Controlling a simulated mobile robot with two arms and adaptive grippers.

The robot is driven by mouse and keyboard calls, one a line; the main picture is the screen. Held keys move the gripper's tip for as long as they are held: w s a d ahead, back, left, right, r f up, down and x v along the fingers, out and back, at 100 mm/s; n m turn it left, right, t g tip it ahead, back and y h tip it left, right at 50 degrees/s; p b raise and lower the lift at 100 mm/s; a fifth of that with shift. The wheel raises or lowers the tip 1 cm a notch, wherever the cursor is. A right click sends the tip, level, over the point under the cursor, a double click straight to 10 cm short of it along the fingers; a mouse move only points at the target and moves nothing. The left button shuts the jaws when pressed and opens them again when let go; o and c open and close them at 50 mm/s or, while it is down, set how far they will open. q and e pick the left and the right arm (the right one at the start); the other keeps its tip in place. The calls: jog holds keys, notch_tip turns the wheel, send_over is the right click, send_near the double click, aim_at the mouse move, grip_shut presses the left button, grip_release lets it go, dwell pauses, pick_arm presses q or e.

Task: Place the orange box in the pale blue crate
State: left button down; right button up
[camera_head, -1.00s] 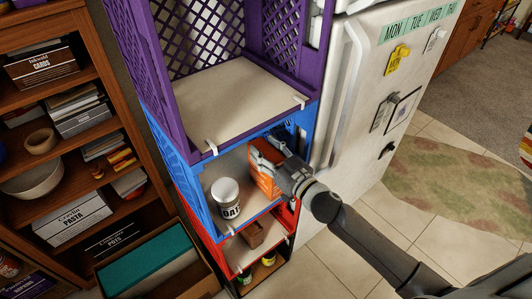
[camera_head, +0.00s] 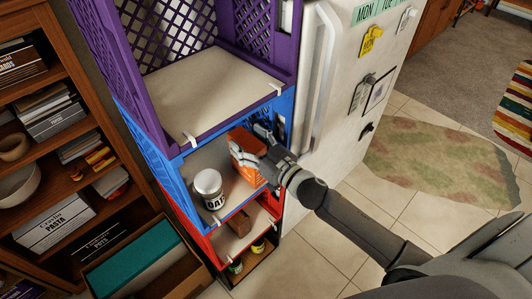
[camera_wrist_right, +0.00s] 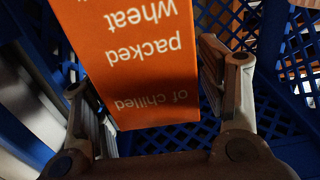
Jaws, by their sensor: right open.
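The orange box (camera_head: 246,177) with pale lettering stands in the bright blue crate (camera_head: 166,163), toward its right side. The orange box fills the upper middle of the right wrist view (camera_wrist_right: 135,65), with its printing upside down. My right gripper (camera_head: 256,142) reaches into the blue crate from the right. Its open fingers (camera_wrist_right: 145,78) are on either side of the box, with a gap showing at the right finger. Contact at the left finger is unclear. No distinctly pale blue crate shows. My left gripper is out of view.
A white oats tin (camera_head: 208,187) stands left of the box. A purple crate (camera_head: 104,82) is stacked above and a red crate (camera_head: 203,247) below. A white fridge (camera_head: 338,105) stands close on the right, and shelves (camera_head: 72,170) on the left.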

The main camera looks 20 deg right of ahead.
jog(key=p+v, duration=0.1)
jog(key=v, duration=1)
jog(key=s+d+f+m+g+h, duration=0.1)
jog(key=s+d+f+g+h, duration=0.1)
jog(key=f, duration=0.8)
jog(key=s+d+f+m+g+h, duration=0.1)
jog(key=s+d+f+g+h, duration=0.15)
jog(key=f, duration=0.75)
jog(key=s+d+f+g+h, duration=0.1)
jog(key=s+d+f+g, duration=0.15)
jog(key=f, duration=0.85)
jog(key=s+a+f+g, duration=0.2)
jog(key=s+f+g, duration=0.3)
jog(key=s+f, duration=1.05)
jog(key=s+a+f+g, duration=0.1)
jog(key=s+f+g, duration=0.1)
jog(key=s, duration=0.6)
jog(key=s+a+f+g, duration=0.2)
jog(key=s+f, duration=0.1)
jog(key=s, duration=0.5)
jog(key=shift+a+f+h, duration=0.25)
jog(key=shift+f+h, duration=0.1)
jog(key=shift+f, duration=0.05)
